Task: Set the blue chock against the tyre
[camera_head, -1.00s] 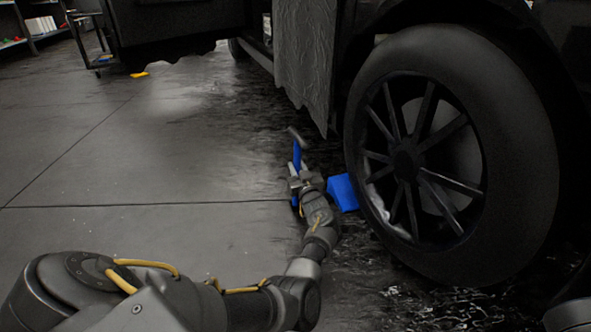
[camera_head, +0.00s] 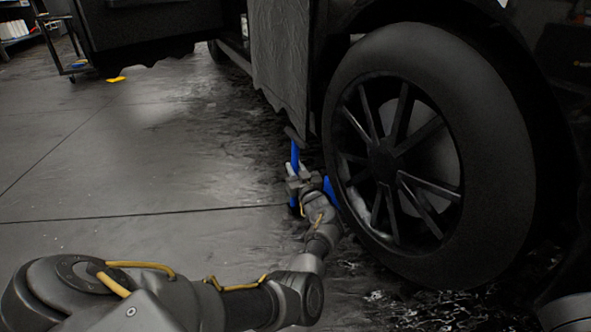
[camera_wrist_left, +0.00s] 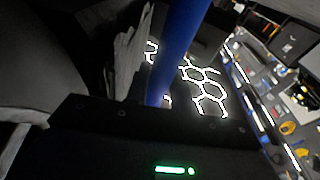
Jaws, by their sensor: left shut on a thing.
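The blue chock (camera_head: 331,190) is a blue block on the floor at the lower left side of the black tyre (camera_head: 345,225) in the head view. It is partly hidden behind my left wrist, and I cannot tell whether it touches the tyre. My left gripper (camera_head: 298,171) is shut on an upright blue bar (camera_head: 295,154) with a grey top, just left of the chock. The bar shows again as a blue shaft in the left wrist view (camera_wrist_left: 178,45). I cannot tell whether bar and chock are joined. My right gripper is out of view.
The dark vehicle with a ragged grey sheet (camera_head: 281,70) rises above and behind the gripper. The floor (camera_head: 120,170) to the left is open. A yellow item (camera_head: 116,79) lies far back near a cart (camera_head: 68,62). Shelves stand at the far left.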

